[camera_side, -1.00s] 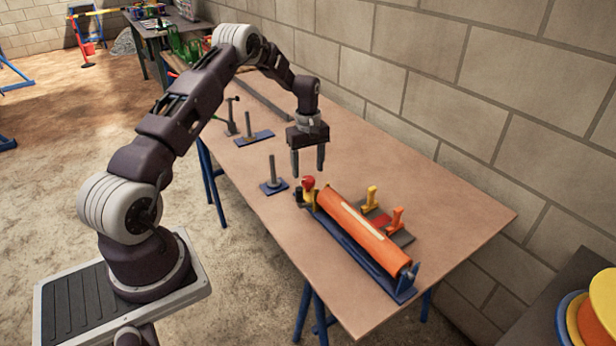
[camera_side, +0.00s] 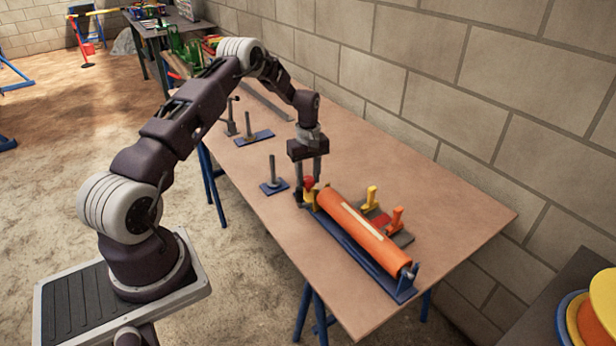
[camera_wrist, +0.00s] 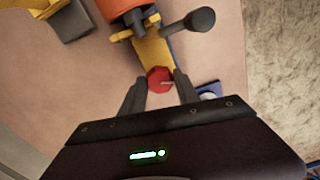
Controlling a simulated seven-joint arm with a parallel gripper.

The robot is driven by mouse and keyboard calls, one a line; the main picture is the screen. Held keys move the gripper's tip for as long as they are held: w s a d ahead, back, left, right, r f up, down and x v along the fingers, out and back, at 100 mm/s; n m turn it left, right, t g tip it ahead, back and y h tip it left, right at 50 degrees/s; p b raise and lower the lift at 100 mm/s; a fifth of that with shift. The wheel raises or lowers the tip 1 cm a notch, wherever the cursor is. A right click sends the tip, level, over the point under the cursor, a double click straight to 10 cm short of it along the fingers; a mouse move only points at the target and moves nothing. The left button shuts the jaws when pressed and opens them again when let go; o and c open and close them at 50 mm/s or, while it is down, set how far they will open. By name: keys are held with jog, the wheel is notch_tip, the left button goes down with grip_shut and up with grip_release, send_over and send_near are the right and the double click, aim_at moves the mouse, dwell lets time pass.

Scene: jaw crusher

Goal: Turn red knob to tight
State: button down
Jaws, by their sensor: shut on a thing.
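In the wrist view my gripper (camera_wrist: 160,85) has a finger on each side of the knob. The yellow bracket (camera_wrist: 153,50) runs from the knob to the orange cylinder (camera_wrist: 117,8). Any tight marking is too small to make out.
A dark round-ended lever (camera_wrist: 200,20) sticks out beside the bracket. A blue base with an upright post (camera_side: 273,184) stands left of the knob. Yellow and orange handles (camera_side: 371,197) stand behind the cylinder. The front right of the table (camera_side: 460,215) is clear.

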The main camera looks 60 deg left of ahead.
jog(key=shift+m, duration=0.3)
jog(key=m, duration=0.6)
jog(key=shift+m, duration=0.3)
jog(key=m, duration=0.6)
jog(key=shift+m, duration=0.6)
jog(key=c, duration=0.9)
grip_release()
jog(key=shift+r, duration=0.15)
